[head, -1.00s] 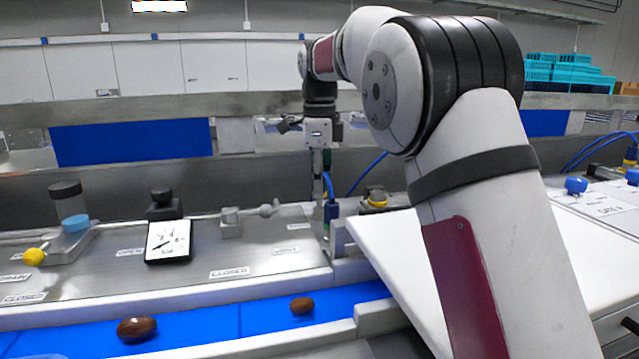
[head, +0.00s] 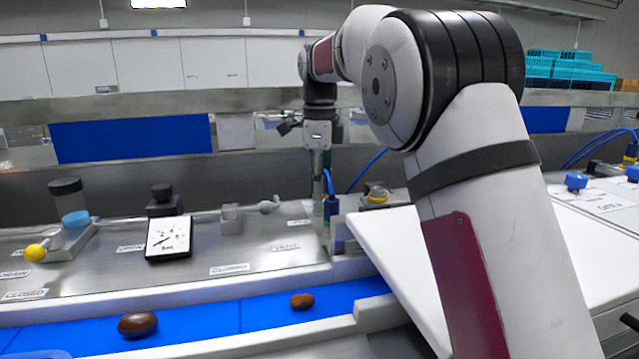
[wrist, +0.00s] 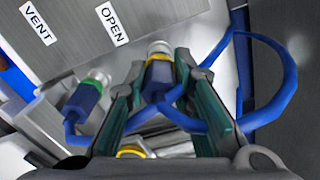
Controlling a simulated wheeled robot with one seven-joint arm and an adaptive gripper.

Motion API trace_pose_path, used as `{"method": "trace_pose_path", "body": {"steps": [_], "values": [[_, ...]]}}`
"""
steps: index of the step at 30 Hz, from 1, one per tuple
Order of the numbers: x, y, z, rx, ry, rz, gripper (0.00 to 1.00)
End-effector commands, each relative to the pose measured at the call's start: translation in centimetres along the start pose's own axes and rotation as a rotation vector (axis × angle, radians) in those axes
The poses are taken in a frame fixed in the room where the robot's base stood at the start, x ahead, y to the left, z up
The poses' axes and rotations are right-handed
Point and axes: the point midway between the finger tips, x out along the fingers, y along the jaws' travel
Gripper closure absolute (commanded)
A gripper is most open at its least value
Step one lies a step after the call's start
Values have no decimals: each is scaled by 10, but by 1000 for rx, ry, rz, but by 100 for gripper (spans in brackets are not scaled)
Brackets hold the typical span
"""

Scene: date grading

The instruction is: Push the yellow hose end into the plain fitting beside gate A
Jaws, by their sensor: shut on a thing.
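In the wrist view my gripper (wrist: 158,78) has its green-lined fingers closed around a blue hose end (wrist: 157,76) with a pale yellowish collar. The tip of this hose end points at a silvery round fitting (wrist: 160,47) and looks in line with it. I cannot tell whether it is touching or seated. In the head view my gripper (head: 318,170) points down at the bench, with a blue hose part (head: 331,207) beside it. The fitting is hidden there. No gate marked A can be made out.
A second blue hose end (wrist: 85,98) with a green collar lies left of my gripper, and a blue hose (wrist: 290,75) loops at right. OPEN (wrist: 112,23) and VENT (wrist: 38,24) labels lie beyond.

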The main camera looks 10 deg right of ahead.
Motion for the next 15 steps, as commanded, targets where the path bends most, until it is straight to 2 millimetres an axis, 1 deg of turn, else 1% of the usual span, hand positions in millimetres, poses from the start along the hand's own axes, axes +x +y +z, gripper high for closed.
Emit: {"method": "trace_pose_path", "body": {"steps": [15], "values": [[7,0,0,0,0,1,100]]}}
